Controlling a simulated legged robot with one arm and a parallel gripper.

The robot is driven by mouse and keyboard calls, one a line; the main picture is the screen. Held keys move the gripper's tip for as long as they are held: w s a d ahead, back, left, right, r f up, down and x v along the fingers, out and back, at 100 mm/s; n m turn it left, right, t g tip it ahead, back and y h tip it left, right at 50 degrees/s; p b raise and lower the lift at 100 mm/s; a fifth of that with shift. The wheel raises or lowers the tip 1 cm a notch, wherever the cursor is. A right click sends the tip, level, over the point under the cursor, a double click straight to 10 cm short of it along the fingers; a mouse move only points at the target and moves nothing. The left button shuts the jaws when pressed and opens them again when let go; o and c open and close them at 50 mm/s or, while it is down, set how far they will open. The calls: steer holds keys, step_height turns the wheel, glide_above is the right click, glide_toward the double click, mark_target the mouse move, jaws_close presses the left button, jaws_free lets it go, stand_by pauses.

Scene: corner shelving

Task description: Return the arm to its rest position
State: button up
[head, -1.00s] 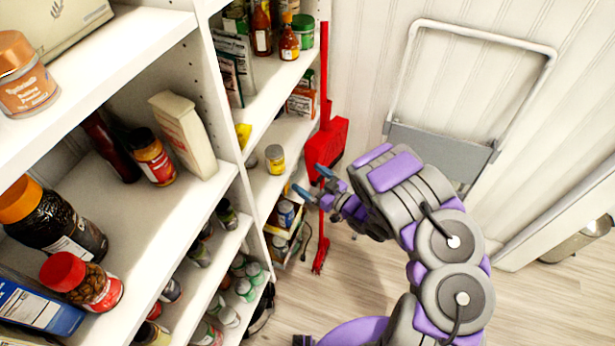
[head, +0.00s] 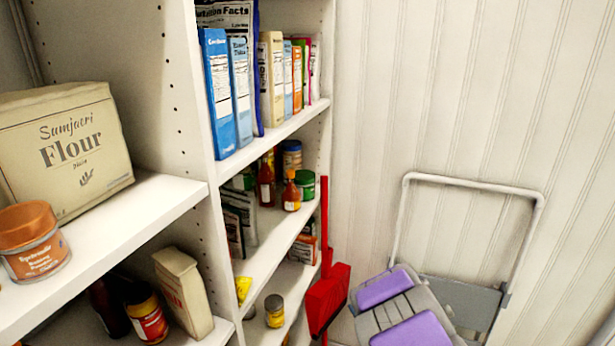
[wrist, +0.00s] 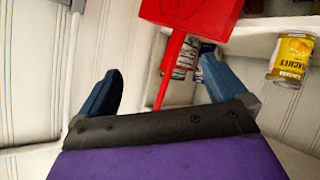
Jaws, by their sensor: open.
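My gripper (wrist: 158,90) is open in the wrist view, with its two blue fingers spread wide and nothing held between them. Beyond the fingers are the red dustpan (wrist: 190,12) and its red handle (wrist: 173,65). In the head view only a grey and purple part of my arm (head: 402,312) shows at the bottom right, in front of the folded step stool (head: 468,305). The gripper's fingers are out of the head view.
Corner shelves (head: 165,210) fill the left, holding a flour box (head: 65,150), jars and boxes. A red dustpan (head: 326,298) stands at the shelf end. A yellow can (wrist: 292,58) sits near my right finger's side. The panelled wall (head: 450,90) is bare above the stool.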

steer(key=s+d+r+m+g+h, duration=0.1)
steer(key=s+d+r+m+h, duration=0.3)
steer(key=d+r, duration=0.35)
steer(key=s+d+r+m+g+h, duration=0.1)
steer(key=s+r+g+h, duration=0.15)
steer(key=s, duration=0.35)
steer(key=s+d+r+m+g+h, duration=0.1)
steer(key=s+d+r+m+g, duration=0.15)
steer(key=s, duration=0.25)
steer(key=s+a+r+g+y, duration=0.1)
steer(key=s+a, duration=0.4)
steer(key=s, duration=0.6)
steer(key=s+a+r+g+y, duration=0.2)
steer(key=s+a+r+g, duration=0.1)
steer(key=s, duration=0.8)
steer(key=s+a+r+g+y, duration=0.1)
steer(key=s+a+r+g, duration=0.1)
steer(key=s+a, duration=0.4)
steer(key=s+g, duration=0.1)
steer(key=s, duration=0.4)
steer(key=shift+a+g+y, duration=0.35)
steer(key=shift+a+g, duration=0.05)
